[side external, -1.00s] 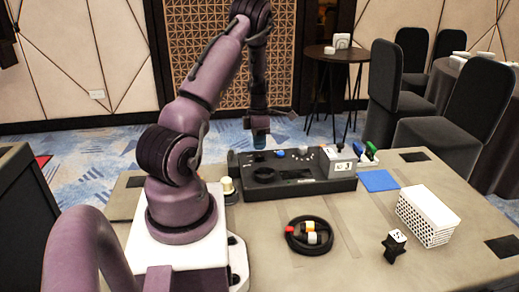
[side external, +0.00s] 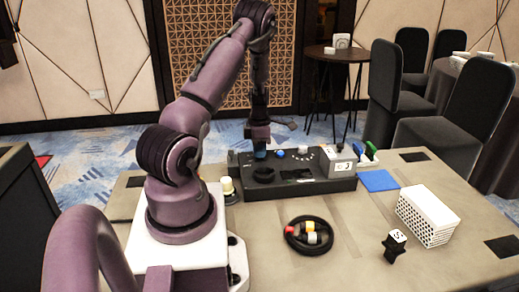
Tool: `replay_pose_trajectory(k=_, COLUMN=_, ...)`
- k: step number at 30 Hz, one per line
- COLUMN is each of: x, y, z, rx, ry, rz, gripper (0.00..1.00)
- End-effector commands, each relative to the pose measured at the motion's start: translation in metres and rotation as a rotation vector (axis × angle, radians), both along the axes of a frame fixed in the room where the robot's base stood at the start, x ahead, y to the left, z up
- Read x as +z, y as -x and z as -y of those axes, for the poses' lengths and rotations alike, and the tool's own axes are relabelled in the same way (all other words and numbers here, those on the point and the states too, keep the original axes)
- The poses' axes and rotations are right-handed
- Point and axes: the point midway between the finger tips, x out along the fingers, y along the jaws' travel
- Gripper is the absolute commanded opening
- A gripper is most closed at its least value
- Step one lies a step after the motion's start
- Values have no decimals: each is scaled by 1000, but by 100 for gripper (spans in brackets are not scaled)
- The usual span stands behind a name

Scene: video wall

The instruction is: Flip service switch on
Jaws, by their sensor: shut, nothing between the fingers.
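A black control console (side external: 327,184) stands at the back of the table. Its top carries a blue knob (side external: 280,153), a pale knob (side external: 303,150), a black ring-shaped part (side external: 264,174) and a row of small light marks. I cannot tell which part is the service switch at this size. My gripper (side external: 260,155) points down over the console's back left part, just left of the blue knob. It is shut and holds nothing. Its tips are at or just above the panel; contact cannot be told, and they hide the panel behind them.

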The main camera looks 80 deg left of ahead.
Motion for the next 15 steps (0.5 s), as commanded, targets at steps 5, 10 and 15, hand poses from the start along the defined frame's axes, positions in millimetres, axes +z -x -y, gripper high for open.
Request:
replay_pose_trajectory(k=5, x=-4, y=-1, z=-3, rx=-1, ry=-4, rz=0, gripper=0)
replay_pose_trajectory(k=10, x=-1, y=-2, z=-12, rx=0, ry=-7, rz=1, gripper=0)
replay_pose_trajectory(k=15, x=1, y=-1, z=-17, rx=0, ry=-6, rz=0, gripper=0)
